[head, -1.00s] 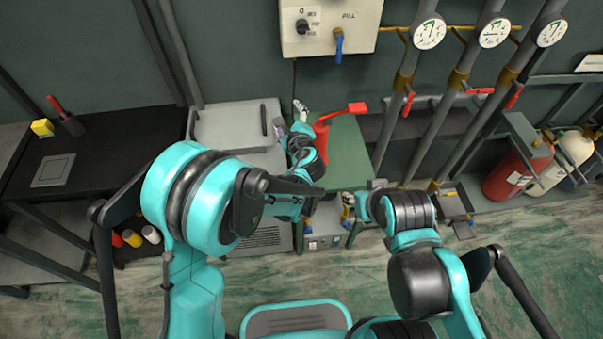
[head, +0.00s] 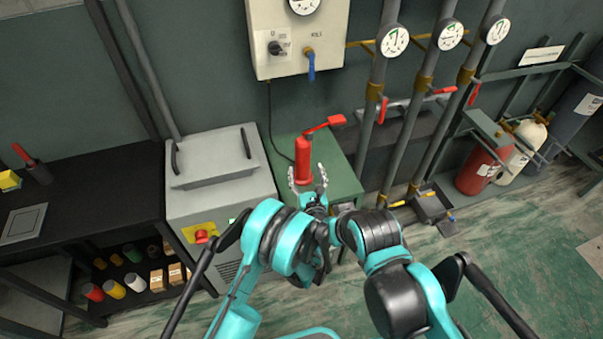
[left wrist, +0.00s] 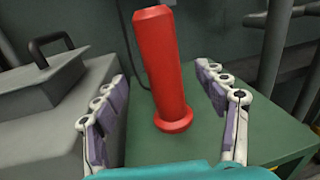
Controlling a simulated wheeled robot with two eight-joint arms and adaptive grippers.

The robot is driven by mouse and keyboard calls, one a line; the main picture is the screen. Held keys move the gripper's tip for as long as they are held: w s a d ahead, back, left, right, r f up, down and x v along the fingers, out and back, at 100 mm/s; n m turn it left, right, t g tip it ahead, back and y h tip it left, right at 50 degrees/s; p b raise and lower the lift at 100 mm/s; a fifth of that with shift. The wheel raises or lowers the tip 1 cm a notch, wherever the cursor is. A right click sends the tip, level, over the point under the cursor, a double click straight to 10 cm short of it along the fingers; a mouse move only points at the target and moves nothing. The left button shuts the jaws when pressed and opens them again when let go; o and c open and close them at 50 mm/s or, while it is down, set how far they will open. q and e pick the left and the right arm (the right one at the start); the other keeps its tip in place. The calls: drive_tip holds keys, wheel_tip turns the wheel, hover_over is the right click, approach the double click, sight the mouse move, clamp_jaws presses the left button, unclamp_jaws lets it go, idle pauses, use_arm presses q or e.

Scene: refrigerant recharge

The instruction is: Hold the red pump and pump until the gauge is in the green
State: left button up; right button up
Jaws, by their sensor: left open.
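The red pump (head: 303,160) stands upright on the green table (head: 345,183), with its red handle (head: 330,122) sticking out up and to the right. My left gripper (head: 307,172) is open just in front of the pump's lower body. In the left wrist view the red pump body (left wrist: 160,70) stands between the two spread fingers of the left gripper (left wrist: 168,105), a little beyond them, and neither finger appears to touch it. The gauge (head: 303,5) on the beige panel is cut by the top edge; its needle is too small to read. My right gripper is hidden behind my arms.
A grey lidded box (head: 212,160) stands left of the green table. The beige panel (head: 270,18) has a blue valve handle (head: 311,65). Pipes with gauges (head: 395,40) and red levers rise at the right. A black shelf (head: 90,190) is at far left.

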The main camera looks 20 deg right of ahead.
sight(304, 162)
use_arm(q)
drive_tip(key=shift+w+f, duration=0.2)
drive_tip(key=shift+w, duration=0.1)
drive_tip(key=w, duration=0.2)
drive_tip(key=w+b, duration=0.1)
drive_tip(key=w, duration=0.1)
drive_tip(key=w+d+b, duration=0.1)
drive_tip(key=w, duration=0.1)
drive_tip(key=shift+w, duration=0.55)
clamp_jaws()
